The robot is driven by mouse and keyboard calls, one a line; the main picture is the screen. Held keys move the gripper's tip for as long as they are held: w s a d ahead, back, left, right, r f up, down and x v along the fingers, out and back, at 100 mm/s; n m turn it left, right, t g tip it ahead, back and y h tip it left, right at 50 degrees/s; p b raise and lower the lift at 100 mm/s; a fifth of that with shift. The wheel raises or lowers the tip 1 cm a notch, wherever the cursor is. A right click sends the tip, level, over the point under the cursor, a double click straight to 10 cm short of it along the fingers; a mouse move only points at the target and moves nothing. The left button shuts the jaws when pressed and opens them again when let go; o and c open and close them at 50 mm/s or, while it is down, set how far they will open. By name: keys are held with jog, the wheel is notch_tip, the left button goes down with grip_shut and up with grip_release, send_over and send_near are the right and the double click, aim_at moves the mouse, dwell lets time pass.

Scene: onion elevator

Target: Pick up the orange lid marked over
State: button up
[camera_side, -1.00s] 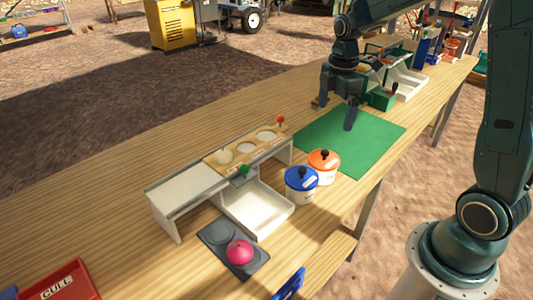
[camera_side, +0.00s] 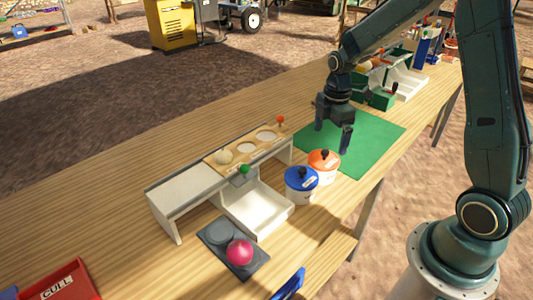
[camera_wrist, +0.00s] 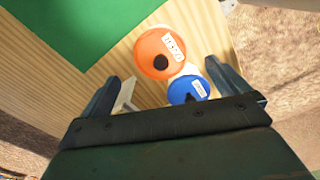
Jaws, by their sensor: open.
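The orange lid (camera_side: 324,158) with a black knob sits on a white pot at the right of the white stand. In the wrist view the orange lid (camera_wrist: 160,54) shows a white label whose lettering I cannot read for sure. A blue lid (camera_side: 301,178) with a black knob sits on the white pot beside it; it also shows in the wrist view (camera_wrist: 187,89). My gripper (camera_side: 333,140) is open and empty above the green mat, just behind the orange lid and apart from it. In the wrist view the lids lie between and beyond my two fingers (camera_wrist: 165,85).
The white stand (camera_side: 185,190) has round holes with a pale onion (camera_side: 225,156) and a tray (camera_side: 255,212) in front. The green mat (camera_side: 375,140) is clear. A red CULL bin (camera_side: 62,285) stands front left.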

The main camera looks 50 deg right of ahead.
aim_at(327, 151)
jog(key=shift+f, duration=0.65)
jog(key=shift+a+f, duration=0.1)
jog(key=shift+f, duration=2.5)
jog(key=c, duration=0.9)
